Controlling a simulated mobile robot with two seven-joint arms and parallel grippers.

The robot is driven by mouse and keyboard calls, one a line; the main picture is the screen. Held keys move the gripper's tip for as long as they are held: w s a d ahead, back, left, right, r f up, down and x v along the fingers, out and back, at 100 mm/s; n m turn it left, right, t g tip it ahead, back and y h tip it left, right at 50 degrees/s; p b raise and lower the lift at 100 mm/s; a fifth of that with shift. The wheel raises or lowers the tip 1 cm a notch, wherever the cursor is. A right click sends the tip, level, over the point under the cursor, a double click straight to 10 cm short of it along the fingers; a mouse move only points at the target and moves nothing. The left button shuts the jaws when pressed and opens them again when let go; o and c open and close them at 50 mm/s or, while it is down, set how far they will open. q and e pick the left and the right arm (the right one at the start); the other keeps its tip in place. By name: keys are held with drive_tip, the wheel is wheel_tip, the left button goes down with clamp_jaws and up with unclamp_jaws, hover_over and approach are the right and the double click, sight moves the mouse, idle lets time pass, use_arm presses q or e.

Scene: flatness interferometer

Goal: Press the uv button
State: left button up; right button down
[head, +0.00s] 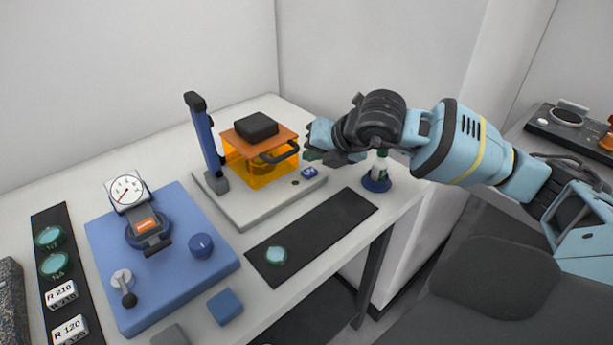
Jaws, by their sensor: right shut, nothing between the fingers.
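A small blue button with a pale marking (309,172) sits on the right corner of a light grey base plate (245,217); the marking is too small to read for certain. The plate carries an orange see-through box (253,173) with a black block on its lid and a dark handle in front. My right gripper (312,155) is shut and empty. Its fingertips appear just above the blue button in the picture, close to the box's right side; I cannot tell the exact gap. My left gripper is out of view.
A blue post (204,138) stands at the plate's left. A blue gauge stand (108,258) is further left. A dark mat (325,228) with a green disc (276,255) lies in front. A blue-based bottle (377,180) stands right, below my arm.

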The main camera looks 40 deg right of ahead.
sight(305, 169)
drive_tip(key=shift+f, duration=0.6)
idle(0.8)
drive_tip(key=shift+f+b, duration=0.1)
drive_tip(key=shift+b, duration=0.25)
idle(0.5)
drive_tip(key=shift+f+b, duration=0.3)
drive_tip(key=shift+f, duration=0.05)
drive_tip(key=shift+f+b, duration=0.45)
idle(0.9)
drive_tip(key=shift+r, duration=0.15)
drive_tip(key=shift+r+p, duration=0.5)
drive_tip(key=shift+r, duration=0.25)
drive_tip(key=shift+r, duration=0.15)
